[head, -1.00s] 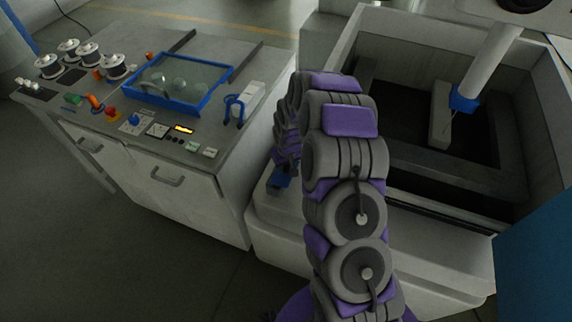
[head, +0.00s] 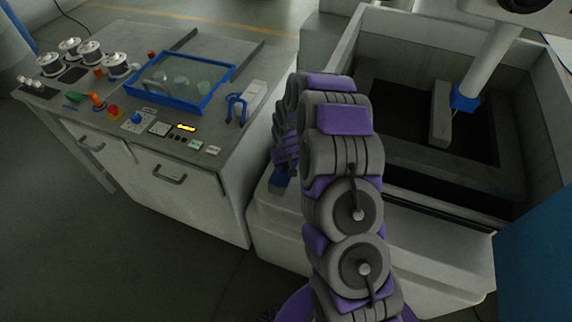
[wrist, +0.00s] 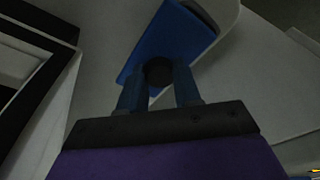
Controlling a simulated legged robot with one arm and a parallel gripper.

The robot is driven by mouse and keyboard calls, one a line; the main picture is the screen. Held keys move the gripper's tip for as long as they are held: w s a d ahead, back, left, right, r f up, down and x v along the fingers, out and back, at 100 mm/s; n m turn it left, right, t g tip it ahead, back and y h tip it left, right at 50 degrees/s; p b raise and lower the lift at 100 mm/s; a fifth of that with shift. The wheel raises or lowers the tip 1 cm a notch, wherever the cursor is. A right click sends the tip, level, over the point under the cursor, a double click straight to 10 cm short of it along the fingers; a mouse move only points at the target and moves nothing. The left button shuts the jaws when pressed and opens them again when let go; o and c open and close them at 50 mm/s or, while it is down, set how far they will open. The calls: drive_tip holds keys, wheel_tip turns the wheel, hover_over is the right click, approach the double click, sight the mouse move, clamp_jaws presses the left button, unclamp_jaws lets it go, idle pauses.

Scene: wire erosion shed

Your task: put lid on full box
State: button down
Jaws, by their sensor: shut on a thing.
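In the wrist view my gripper (wrist: 160,90) is shut on the dark round knob (wrist: 158,72) of a blue flat piece that looks like the lid (wrist: 168,38). The lid is tilted in the picture, above a pale surface. In the head view my arm hides most of the gripper; a bit of blue (head: 281,182) shows at its end, left of the arm. A blue-framed open box (head: 208,108) with clear rounded things inside stands on the grey bench. I cannot tell for sure that it is the full box. My gripper is to the right of it, apart from it.
The bench (head: 225,160) also bears several wire spools (head: 90,50), buttons, an orange piece (head: 97,102) and a blue clamp-like tool (head: 236,108). A deep machine tank (head: 350,40) with a blue-collared column (head: 490,62) stands right. Floor is clear in front.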

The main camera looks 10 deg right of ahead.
sight(287, 176)
drive_tip(key=c, duration=0.7)
unclamp_jaws()
drive_tip(key=shift+s+a+f, duration=0.1)
drive_tip(key=shift+a+f, duration=0.05)
drive_tip(key=shift+f, duration=0.1)
drive_tip(key=shift+r, duration=0.1)
drive_tip(key=shift+r, duration=0.2)
wheel_tip(287, 176, up, 16)
drive_tip(key=s+p, duration=0.2)
drive_tip(key=p, duration=0.1)
drive_tip(key=s+a+r, duration=0.1)
drive_tip(key=s+r, duration=0.7)
drive_tip(key=s, duration=0.1)
drive_tip(key=s+r+m+g, duration=0.1)
drive_tip(key=s+r, duration=0.3)
drive_tip(key=s, duration=1.1)
drive_tip(key=s+r+g, duration=0.2)
drive_tip(key=s+r, duration=0.2)
drive_tip(key=s, duration=1.1)
drive_tip(key=shift+s+r+m+g, duration=0.2)
drive_tip(key=shift+s+m+g, duration=0.1)
drive_tip(key=shift+m, duration=0.1)
